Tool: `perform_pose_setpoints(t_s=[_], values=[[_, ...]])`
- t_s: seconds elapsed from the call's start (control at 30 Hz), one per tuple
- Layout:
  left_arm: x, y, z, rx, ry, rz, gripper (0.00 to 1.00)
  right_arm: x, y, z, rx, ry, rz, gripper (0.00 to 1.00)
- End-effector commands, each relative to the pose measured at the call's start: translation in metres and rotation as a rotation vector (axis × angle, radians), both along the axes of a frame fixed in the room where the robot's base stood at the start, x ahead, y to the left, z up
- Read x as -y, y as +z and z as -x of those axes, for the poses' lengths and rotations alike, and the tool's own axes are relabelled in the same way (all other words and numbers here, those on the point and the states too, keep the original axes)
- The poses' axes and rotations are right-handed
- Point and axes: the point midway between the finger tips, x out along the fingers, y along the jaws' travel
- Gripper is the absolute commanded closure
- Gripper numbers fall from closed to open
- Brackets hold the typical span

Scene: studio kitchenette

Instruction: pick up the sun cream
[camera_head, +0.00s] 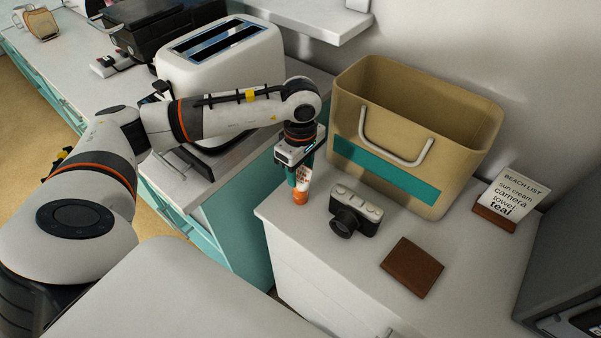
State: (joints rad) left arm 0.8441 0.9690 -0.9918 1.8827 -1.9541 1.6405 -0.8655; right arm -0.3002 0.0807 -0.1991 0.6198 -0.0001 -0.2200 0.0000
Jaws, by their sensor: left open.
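The sun cream (301,184) is a small white tube with an orange cap, standing cap-down on the white counter near its left edge. My left gripper (299,176) points down right at the tube, with its fingers overlapping it in the camera_head view. The gripper is open. The fingers hide part of the tube, and I cannot tell whether they touch it. My right gripper is not in view.
A camera (356,210) stands close right of the tube, and a brown wallet (412,267) lies farther right. A tan basket (352,92) with a teal band stands behind. A beach list card (514,194) is at right. A white toaster (182,72) stands behind my left arm.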

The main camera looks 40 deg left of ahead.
Motion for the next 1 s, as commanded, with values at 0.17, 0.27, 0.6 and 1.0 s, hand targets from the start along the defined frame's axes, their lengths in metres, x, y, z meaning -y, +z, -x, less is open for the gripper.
perform_pose_setpoints(t_s=[0.17,0.27,0.6,1.0], values=[[0.0005,-0.0128,-0.0002,0.001,-0.001,0.001,0.53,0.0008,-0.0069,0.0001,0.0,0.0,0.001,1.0],[0.0005,-0.0118,-0.0002,0.001,-0.001,0.001,0.53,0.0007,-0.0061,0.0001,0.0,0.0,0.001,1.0],[0.0003,-0.0116,-0.0002,0.001,0.0,0.001,1.0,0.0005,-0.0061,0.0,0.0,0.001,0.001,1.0],[0.0002,-0.0057,-0.0004,0.002,0.0,0.001,1.0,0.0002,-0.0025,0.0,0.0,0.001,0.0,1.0]])
